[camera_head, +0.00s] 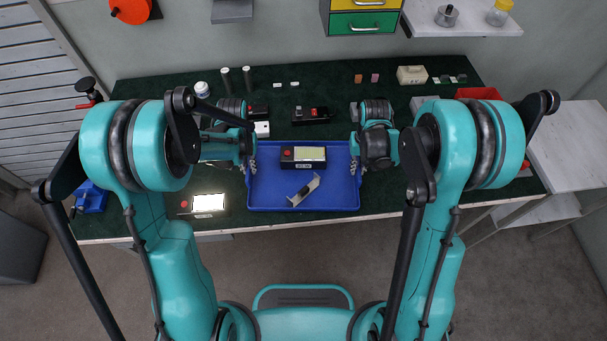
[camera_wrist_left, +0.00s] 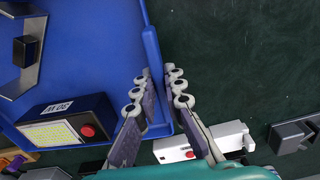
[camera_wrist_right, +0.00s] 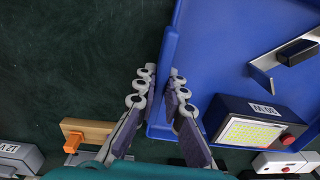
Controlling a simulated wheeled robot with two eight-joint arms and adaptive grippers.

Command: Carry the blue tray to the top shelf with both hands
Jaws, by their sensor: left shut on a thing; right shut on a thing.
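The blue tray (camera_head: 270,200) lies on the dark green bench top in the head view. It holds a black box with a pale yellow panel and a red button (camera_head: 303,157), and a silver bracket with a black block (camera_head: 304,190). My left gripper (camera_head: 249,166) is shut on the tray's left wall, and its fingers straddle the rim in the left wrist view (camera_wrist_left: 158,90). My right gripper (camera_head: 358,165) is shut on the right wall, and its fingers straddle the rim in the right wrist view (camera_wrist_right: 162,90).
A white shelf (camera_head: 470,20) on the back wall holds a metal canister and a yellow-lidded jar. A drawer cabinet (camera_head: 362,18) hangs beside it. Behind the tray stand a black device (camera_head: 311,115) and several small parts. A lit panel device (camera_head: 207,203) lies left of the tray.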

